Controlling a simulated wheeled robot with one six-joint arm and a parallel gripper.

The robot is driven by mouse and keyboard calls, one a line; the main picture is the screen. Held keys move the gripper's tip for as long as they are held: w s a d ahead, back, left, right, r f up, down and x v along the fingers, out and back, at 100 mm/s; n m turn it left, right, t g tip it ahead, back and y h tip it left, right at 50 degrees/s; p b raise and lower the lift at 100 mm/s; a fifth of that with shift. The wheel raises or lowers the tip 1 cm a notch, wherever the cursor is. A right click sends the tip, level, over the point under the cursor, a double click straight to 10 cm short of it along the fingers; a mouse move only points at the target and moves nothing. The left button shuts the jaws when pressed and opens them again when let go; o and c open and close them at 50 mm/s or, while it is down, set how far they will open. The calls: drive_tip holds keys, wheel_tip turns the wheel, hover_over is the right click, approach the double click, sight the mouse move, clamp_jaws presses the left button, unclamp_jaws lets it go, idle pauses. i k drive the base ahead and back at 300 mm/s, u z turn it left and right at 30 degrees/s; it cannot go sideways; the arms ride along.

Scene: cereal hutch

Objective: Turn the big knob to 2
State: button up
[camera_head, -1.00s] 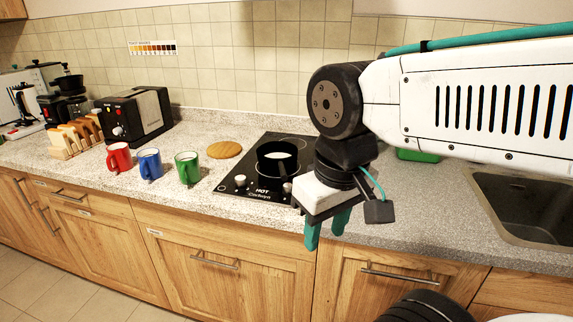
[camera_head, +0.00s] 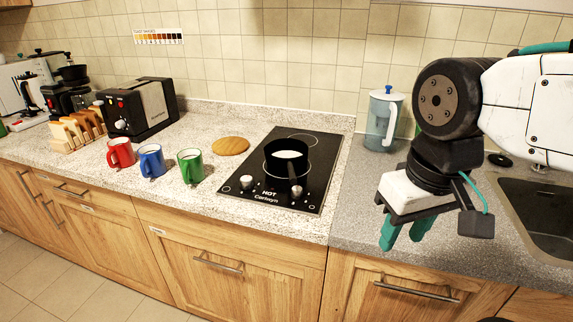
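The black hob (camera_head: 262,207) has two small silver knobs on its front edge, a left knob (camera_head: 246,182) and a right knob (camera_head: 297,192). They look close in size, and their markings are too small to read. The black toaster (camera_head: 140,107) also has small controls on its front; I cannot tell which control is the big knob. My gripper (camera_head: 402,240) hangs over the counter's front edge, well right of the hob. Its teal fingers are apart, pointing down, with nothing between them.
A black pot (camera_head: 287,160) with white contents stands on the hob, its handle reaching toward the knobs. Red (camera_head: 121,153), blue (camera_head: 151,161) and green (camera_head: 190,167) mugs stand left of it. A clear jug (camera_head: 383,120) stands behind my gripper, and a sink (camera_head: 540,215) lies right.

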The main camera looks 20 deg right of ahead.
sight(246, 183)
drive_tip(key=u, duration=0.2)
drive_tip(key=k, duration=0.45)
drive_tip(key=u, duration=1.05)
drive_tip(key=i, duration=0.6)
drive_tip(key=z, duration=0.75)
drive_tip(key=i, duration=0.4)
drive_tip(key=z, duration=0.45)
